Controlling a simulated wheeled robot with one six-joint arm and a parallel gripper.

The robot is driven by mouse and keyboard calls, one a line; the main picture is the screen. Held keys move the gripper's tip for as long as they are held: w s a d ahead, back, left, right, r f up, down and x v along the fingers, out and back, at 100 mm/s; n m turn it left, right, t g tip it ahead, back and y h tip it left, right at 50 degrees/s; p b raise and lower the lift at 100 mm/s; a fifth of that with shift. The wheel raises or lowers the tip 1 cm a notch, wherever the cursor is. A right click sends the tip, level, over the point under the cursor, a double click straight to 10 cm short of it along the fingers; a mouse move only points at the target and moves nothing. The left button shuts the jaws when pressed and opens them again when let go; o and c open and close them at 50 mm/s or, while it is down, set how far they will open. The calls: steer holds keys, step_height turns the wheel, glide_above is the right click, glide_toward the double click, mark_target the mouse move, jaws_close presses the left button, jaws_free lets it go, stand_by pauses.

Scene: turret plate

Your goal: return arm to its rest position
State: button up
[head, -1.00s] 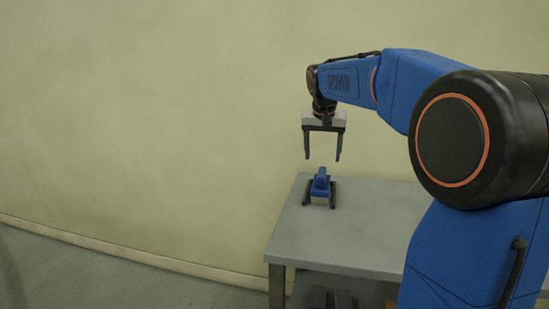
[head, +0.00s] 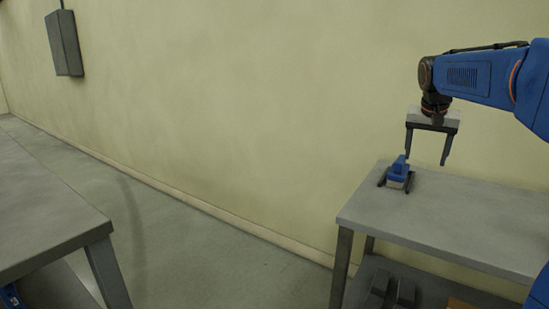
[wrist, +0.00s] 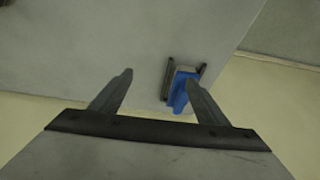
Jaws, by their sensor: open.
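My gripper (head: 426,163) is open and empty in the head view, its two dark fingers pointing down above the grey table's far left corner. In the wrist view my gripper's fingers (wrist: 158,78) are spread apart with nothing gripped between them. A blue object with a pale base (head: 398,174) rests on the table between two dark rails, below and slightly left of my gripper. The blue object (wrist: 180,92) also shows in the wrist view, close to the right finger, which partly overlaps it.
The grey table (head: 455,215) has a lower shelf holding dark blocks (head: 404,293). Another grey table (head: 45,222) stands at the left, with open floor (head: 190,225) between the two. A grey box (head: 64,44) hangs on the pale wall behind.

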steer(key=s+a+f+n, duration=0.1)
steer(key=s+a+f, duration=0.2)
steer(key=s, duration=0.4)
steer(key=s+a+f+n+y, duration=0.1)
steer(key=s+a+f, duration=0.1)
steer(key=s+a, duration=0.3)
steer(key=s+a+f+n, duration=0.2)
steer(key=s+f, duration=0.1)
steer(key=s, duration=0.5)
steer(key=s+a+f+n, duration=0.1)
steer(key=s+a+f, duration=0.2)
steer(key=s+f, duration=0.4)
steer(key=s+a+f+n+t+y, duration=0.1)
steer(key=s+a+f, duration=0.2)
steer(key=s+f, duration=0.3)
steer(key=s, duration=0.3)
steer(key=shift+s+f+n+y, duration=0.3)
steer(key=shift+f+n, duration=0.1)
